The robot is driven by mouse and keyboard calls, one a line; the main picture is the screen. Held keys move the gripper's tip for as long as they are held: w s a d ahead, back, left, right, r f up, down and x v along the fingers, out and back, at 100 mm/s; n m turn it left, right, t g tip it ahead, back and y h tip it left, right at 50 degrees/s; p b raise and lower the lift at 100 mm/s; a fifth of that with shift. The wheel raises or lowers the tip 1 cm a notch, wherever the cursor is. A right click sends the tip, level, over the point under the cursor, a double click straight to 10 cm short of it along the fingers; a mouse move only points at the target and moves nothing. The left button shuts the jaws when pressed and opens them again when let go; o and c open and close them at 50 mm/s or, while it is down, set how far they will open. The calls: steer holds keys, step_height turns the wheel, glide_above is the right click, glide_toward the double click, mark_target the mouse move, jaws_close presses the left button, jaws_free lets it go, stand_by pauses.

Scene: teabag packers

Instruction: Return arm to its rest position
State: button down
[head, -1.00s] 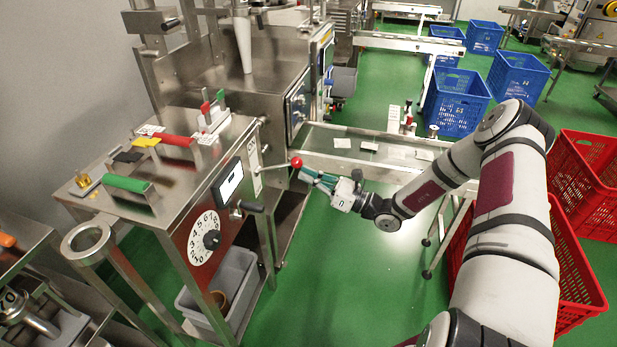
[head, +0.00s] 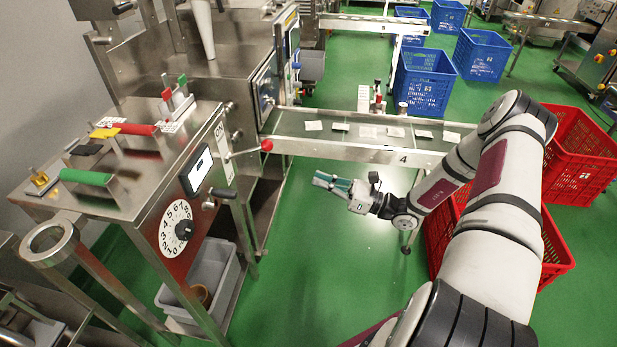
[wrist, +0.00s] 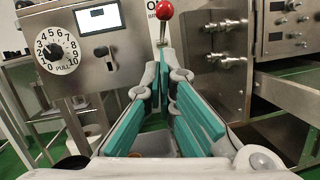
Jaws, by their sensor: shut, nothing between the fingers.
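My gripper (head: 330,183) is over the open green floor, to the right of the steel machine (head: 140,200) and below the conveyor (head: 345,150) in the head view. It also shows in the wrist view (wrist: 163,85), with its teal finger pads converging to tips that meet. It is shut and holds nothing. The lever with a red ball (head: 267,145) is on the machine's front, apart from the fingertips. In the wrist view the red ball (wrist: 165,10) stands just beyond the tips.
Several flat packets lie along the conveyor. Red crates (head: 580,160) stand at the right, beside and behind my arm. Blue crates (head: 424,80) stand farther back. A grey bin (head: 212,275) sits under the machine. The green floor (head: 310,290) in front is clear.

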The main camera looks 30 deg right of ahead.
steer(key=shift+s+d, duration=0.15)
stand_by(0.5)
steer(key=s+a+r+n+g+h+p, duration=0.2)
steer(key=s+a+r+n+g, duration=0.55)
steer(key=r+n, duration=0.2)
steer(key=s+a+r+n+g+h+p, duration=0.2)
steer(key=s+a+r+n+g, duration=0.4)
steer(key=r+n+g, duration=0.3)
steer(key=s+d+r+n+t+h+p, duration=0.2)
steer(key=s+r+n+t+h+p, duration=0.2)
steer(key=s+r+n+h, duration=0.6)
steer(key=shift+s+r+t+h, duration=0.5)
steer(key=shift+s+r+t, duration=0.85)
steer(key=shift+s+r, duration=2.65)
steer(key=shift+w+r, duration=0.1)
